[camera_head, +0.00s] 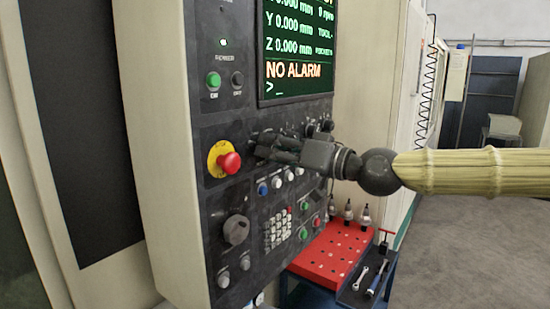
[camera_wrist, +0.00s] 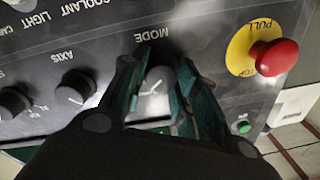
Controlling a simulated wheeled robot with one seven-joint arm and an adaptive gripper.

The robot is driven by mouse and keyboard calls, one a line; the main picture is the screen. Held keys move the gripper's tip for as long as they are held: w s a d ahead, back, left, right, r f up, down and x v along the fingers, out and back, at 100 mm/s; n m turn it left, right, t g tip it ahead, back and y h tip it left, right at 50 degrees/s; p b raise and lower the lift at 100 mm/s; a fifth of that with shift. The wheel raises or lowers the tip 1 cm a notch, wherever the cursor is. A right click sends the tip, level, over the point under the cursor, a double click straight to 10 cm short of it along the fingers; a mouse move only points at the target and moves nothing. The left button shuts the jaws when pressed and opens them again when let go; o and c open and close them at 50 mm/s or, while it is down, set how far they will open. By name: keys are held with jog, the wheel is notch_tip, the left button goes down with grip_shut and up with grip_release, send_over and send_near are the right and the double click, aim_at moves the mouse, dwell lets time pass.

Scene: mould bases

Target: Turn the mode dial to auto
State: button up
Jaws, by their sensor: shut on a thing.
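The mode dial (camera_wrist: 159,77) is a dark round knob with a white pointer line, below the upside-down MODE label in the wrist view. My gripper (camera_wrist: 154,90) has one finger on each side of it and is shut on it. In the head view my gripper (camera_head: 262,148) reaches in from the right to the control panel, just right of the red emergency stop. The dial is hidden behind the fingers there. I cannot read the position marks around the dial, so its setting is unclear.
The red emergency stop button (camera_head: 229,162) on its yellow plate sits close beside my gripper. The axis dial (camera_wrist: 75,87) is on the other side in the wrist view. A screen (camera_head: 296,50) reading NO ALARM is above. A red tool stand (camera_head: 328,256) is below.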

jog(key=shift+m+b, duration=0.3)
jog(key=shift+m, duration=0.3)
jog(key=o, duration=1)
jog(key=shift+d, duration=0.1)
jog(key=shift+v, duration=5.95)
